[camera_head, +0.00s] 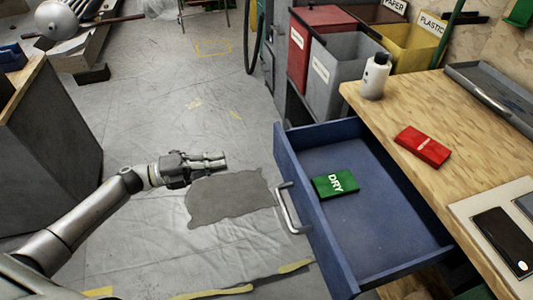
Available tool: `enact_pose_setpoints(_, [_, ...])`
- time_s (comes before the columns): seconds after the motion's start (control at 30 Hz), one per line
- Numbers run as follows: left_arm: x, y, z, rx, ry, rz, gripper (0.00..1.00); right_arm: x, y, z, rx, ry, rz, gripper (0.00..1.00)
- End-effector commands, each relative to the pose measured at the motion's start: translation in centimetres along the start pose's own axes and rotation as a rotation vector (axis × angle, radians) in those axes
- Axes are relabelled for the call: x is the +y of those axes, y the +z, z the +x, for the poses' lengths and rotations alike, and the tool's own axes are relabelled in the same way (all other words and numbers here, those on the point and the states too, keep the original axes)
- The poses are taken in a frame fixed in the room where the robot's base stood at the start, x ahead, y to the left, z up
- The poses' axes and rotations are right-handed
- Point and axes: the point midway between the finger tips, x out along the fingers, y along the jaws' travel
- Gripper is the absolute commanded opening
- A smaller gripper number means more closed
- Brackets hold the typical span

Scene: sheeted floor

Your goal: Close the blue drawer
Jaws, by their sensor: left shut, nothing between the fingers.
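The blue drawer (390,238) is pulled open from under the wooden workbench (385,108). Its front panel faces left and carries a metal bar handle (287,208). A green packet marked DRY (335,184) lies inside on the drawer floor. My left gripper (224,160) is shut and empty. It is in the air to the left of the drawer front, apart from the handle and pointing right. My right gripper is not in view.
On the workbench are a white bottle (374,76), a red packet (423,146) and a dark phone-like device (503,238). Bins, one marked PLASTIC (415,45), stand behind. A dark cabinet (50,140) is at the left. The floor between is clear.

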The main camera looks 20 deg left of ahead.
Motion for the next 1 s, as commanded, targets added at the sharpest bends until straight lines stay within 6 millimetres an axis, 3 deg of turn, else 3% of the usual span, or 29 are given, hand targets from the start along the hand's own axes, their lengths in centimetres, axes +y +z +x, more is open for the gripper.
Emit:
enact_pose_setpoints(0.17, [-0.3,-0.1,1.7,0.008,-0.003,0.006,0.0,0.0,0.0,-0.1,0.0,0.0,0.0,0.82])
enact_pose_setpoints(0.7, [-0.2,-0.1,12.2,0.003,-0.003,0.003,0.0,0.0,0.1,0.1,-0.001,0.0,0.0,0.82])
enact_pose_setpoints(1.0, [-0.1,-0.1,13.9,0.002,0.0,0.002,0.0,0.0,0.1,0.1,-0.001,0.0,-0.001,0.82])
